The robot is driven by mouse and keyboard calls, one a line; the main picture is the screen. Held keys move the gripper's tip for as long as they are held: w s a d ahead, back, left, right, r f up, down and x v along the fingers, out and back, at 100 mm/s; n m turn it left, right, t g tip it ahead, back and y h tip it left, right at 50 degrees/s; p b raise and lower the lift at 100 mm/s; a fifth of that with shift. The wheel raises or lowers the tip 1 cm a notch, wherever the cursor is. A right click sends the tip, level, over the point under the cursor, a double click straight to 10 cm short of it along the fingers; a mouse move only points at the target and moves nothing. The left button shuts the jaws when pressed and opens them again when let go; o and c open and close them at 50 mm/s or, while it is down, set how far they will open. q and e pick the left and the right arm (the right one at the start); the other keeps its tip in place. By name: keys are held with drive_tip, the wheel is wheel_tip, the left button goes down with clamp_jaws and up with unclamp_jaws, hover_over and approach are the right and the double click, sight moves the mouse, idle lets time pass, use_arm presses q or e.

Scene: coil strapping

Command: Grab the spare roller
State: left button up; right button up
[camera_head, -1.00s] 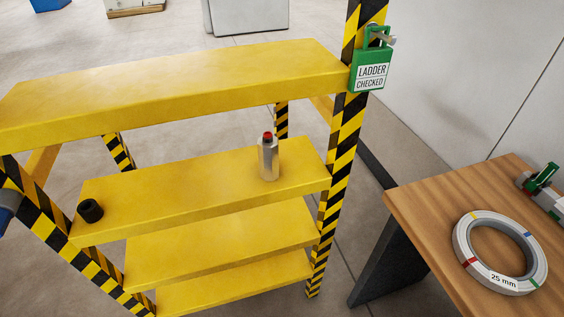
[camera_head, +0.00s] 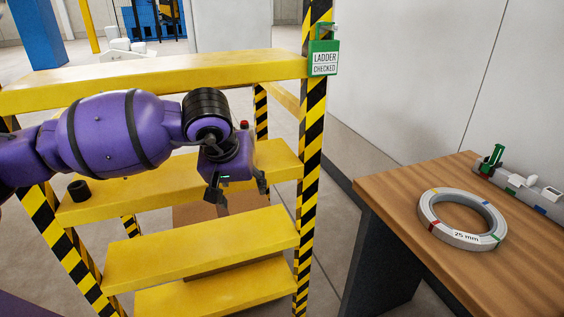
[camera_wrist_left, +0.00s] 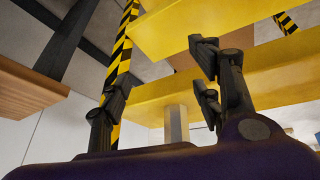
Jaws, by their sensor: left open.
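The small black cylinder on the left end of a yellow step looks like the spare roller (camera_head: 78,190). My left gripper (camera_head: 238,192) is open, with its fingers pointing down in front of the same step, well to the right of the roller. A bottle with a red cap (camera_head: 244,124) stands behind my gripper, mostly hidden by it. In the left wrist view a pale upright body, probably that bottle (camera_wrist_left: 177,123), shows between the open fingers (camera_wrist_left: 160,105), apart from them. The roller cannot be made out there. My right gripper is not in view.
The yellow ladder steps (camera_head: 200,245) have striped posts (camera_head: 310,150) with a green "LADDER CHECKED" tag (camera_head: 324,60). A wooden table (camera_head: 400,200) at right holds a "25 mm" strapping coil (camera_head: 462,220) and a green-handled tool (camera_head: 492,158). The step around the roller is mostly clear.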

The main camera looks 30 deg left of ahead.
sight(244, 125)
use_arm(q)
drive_tip(key=shift+m+t+y, duration=0.4)
drive_tip(key=shift+y, duration=0.2)
drive_tip(key=w+a, duration=0.2)
drive_tip(key=w, duration=0.2)
drive_tip(key=w+a+r, duration=0.1)
drive_tip(key=w+a, duration=0.1)
drive_tip(key=w, duration=0.2)
drive_tip(key=w+a+r+p, duration=0.1)
drive_tip(key=w+a, duration=0.2)
drive_tip(key=w, duration=0.1)
drive_tip(key=shift+w, duration=0.25)
drive_tip(key=shift+a, duration=0.15)
clamp_jaws()
